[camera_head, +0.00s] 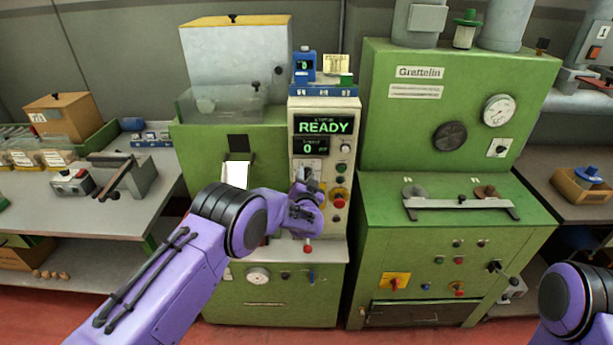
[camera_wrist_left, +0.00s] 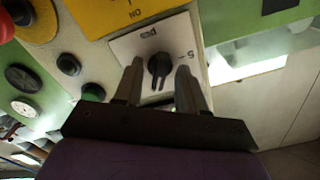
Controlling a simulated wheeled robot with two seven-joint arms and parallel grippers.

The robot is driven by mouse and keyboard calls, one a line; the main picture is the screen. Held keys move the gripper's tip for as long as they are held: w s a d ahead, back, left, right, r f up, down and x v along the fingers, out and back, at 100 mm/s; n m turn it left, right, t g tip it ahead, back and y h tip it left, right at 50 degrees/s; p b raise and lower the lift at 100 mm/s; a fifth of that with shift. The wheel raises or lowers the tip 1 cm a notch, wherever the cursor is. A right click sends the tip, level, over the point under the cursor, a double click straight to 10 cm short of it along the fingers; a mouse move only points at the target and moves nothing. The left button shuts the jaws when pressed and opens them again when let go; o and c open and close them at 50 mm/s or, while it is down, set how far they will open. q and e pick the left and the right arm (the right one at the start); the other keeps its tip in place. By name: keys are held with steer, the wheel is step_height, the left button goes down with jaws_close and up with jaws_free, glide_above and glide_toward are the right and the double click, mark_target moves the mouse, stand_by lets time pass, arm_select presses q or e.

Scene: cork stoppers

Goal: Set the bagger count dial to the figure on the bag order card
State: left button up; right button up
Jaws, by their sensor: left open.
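The count dial (camera_wrist_left: 158,70) is a black knob on a white plate with printed marks, one looking like a 5, in the left wrist view. My left gripper (camera_wrist_left: 160,64) is open, with one finger on each side of the knob; I cannot tell whether they touch it. In the head view my left gripper (camera_head: 306,184) is at the control panel (camera_head: 325,218) and largely hides the dial. The display (camera_head: 325,133) above reads READY, with a 0 below. A small cream card (camera_head: 336,65) stands on top of the panel; its writing is too small to read.
A red-on-yellow stop button (camera_head: 338,197) and several small buttons lie just right of the dial. A red-knobbed lever (camera_head: 308,248) is below. A green cabinet (camera_head: 455,200) stands at right, a bench (camera_head: 75,215) at left. My right arm shows at lower right.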

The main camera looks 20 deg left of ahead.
arm_select(q)
steer(key=c, duration=0.7)
steer(key=shift+c, duration=0.2)
steer(key=shift+f, duration=0.1)
